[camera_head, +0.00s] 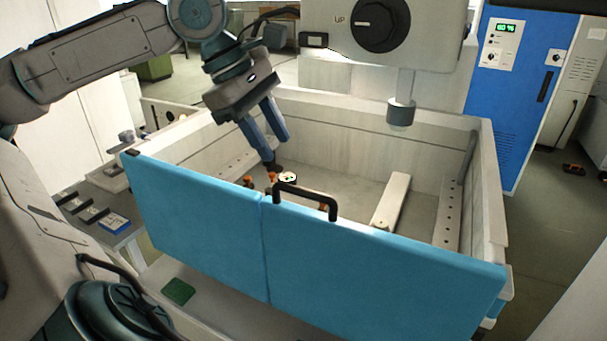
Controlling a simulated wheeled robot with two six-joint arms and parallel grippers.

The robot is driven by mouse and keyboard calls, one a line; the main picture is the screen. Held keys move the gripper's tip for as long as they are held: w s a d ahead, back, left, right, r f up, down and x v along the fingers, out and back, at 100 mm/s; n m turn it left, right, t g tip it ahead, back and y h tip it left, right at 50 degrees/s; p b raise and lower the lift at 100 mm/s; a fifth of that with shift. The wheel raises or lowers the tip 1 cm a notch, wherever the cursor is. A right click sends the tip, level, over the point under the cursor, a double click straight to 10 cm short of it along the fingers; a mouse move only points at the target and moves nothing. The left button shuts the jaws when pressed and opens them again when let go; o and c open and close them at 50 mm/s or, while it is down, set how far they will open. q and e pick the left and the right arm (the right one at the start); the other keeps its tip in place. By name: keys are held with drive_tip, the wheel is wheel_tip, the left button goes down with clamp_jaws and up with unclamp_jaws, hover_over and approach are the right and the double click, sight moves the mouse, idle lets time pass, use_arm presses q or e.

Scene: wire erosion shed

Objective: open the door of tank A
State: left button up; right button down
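The tank (330,110) is an open-topped, pale box in the middle of the view. Its front is two blue panels, a left one (195,220) and a right one (380,265), meeting at a vertical seam. They stand upright and look in line, so the front appears closed. A black bar handle (306,197) sits at the top of the right panel near the seam. My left gripper (279,152) hangs above the tank, behind and above the handle, pointing down. Its two blue fingers are apart with nothing visible between them. My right gripper is not in view.
A grey machine head with a black knob (381,24) and a downward nozzle (401,112) overhangs the tank. Small orange-tipped parts (247,181) lie inside behind the panels. A blue cabinet (507,95) stands at right. A side table (92,215) is at left.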

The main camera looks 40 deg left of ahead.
sight(299, 189)
use_arm(q)
drive_tip(key=p+x, duration=0.1)
drive_tip(key=x, duration=0.6)
drive_tip(key=shift+w+f, duration=0.15)
drive_tip(key=shift+f, duration=0.1)
drive_tip(key=shift+w+d+f, duration=0.1)
drive_tip(key=shift+d+f, duration=0.1)
drive_tip(key=shift+f, duration=0.15)
drive_tip(key=shift+d+f+p, duration=0.15)
drive_tip(key=shift+f+p, duration=0.15)
clamp_jaws()
